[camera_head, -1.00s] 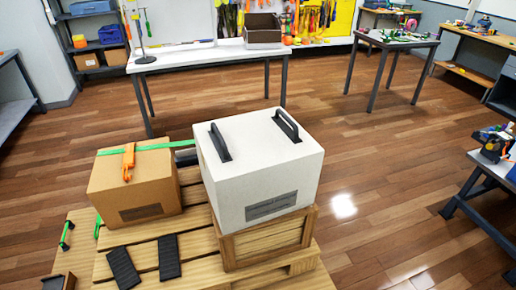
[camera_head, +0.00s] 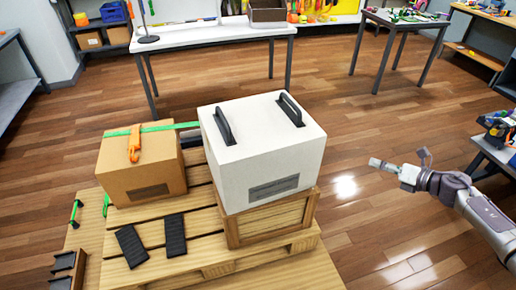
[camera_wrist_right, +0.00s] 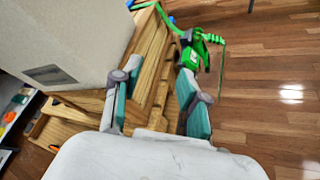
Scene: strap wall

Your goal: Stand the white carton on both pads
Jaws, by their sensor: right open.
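The white carton (camera_head: 262,150), with two black handles on top, stands upright on a wooden crate (camera_head: 270,218) on the pallet. Two dark pads (camera_head: 131,245) (camera_head: 174,235) lie side by side on the pallet slats, left of the crate, with nothing on them. My right gripper (camera_head: 398,163) is open and empty, to the right of the carton and apart from it. In the right wrist view its two fingers (camera_wrist_right: 160,92) are spread, with the carton (camera_wrist_right: 65,38) at upper left. My left gripper is not in view.
A brown box (camera_head: 142,170) with a green strap (camera_head: 150,129) and orange buckle (camera_head: 134,143) stands left of the carton. The wrist view shows a green ratchet (camera_wrist_right: 194,50) beyond the fingers. Work tables stand behind and at right. Open floor lies right of the pallet.

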